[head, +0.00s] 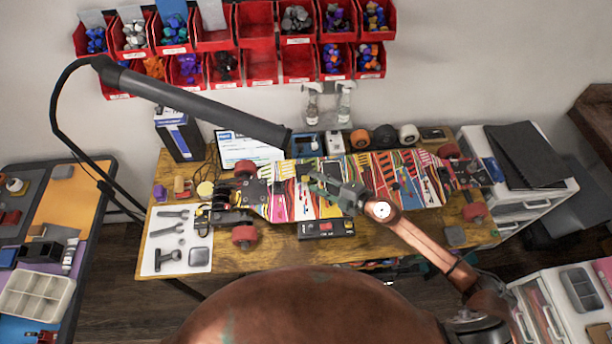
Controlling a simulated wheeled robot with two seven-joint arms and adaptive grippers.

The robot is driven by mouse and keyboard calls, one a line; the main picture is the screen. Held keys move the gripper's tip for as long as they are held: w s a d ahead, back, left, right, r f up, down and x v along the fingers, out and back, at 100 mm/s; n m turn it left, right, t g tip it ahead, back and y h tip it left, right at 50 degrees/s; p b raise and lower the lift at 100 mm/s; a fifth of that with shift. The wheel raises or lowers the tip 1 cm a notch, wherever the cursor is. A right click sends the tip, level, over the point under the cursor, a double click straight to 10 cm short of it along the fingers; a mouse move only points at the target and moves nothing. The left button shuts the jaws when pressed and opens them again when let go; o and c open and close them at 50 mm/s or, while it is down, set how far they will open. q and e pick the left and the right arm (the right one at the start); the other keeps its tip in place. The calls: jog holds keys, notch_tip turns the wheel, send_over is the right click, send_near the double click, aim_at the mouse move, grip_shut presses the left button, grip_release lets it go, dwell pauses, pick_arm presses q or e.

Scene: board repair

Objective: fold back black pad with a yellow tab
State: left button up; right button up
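A black sheet-like pad (522,156) lies on top of the white drawer unit at the right. It looks doubled, with one layer over another, and no yellow tab shows on it. My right gripper (318,184) reaches in from the lower right and is over the middle of the colourful skateboard (292,192), well left of the pad. Its fingers point left and are too small to tell whether they are open or shut. No held object can be made out. My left gripper is not in view.
The skateboard with red wheels lies across the wooden workbench (165,220). Tools lie on a white sheet (150,256) at the left. A black tube arm (200,103) hangs over the bench. Red bins (257,66) line the wall. A white drawer unit (512,207) stands at the right.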

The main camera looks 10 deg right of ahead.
aim_at(307, 179)
jog(key=x, duration=0.4)
jog(key=shift+w+a, duration=0.15)
jog(key=shift+a, duration=0.05)
jog(key=shift+w+a+f, duration=0.1)
jog(key=c, duration=0.6)
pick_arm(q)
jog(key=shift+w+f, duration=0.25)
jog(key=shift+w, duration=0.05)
pick_arm(e)
grip_shut()
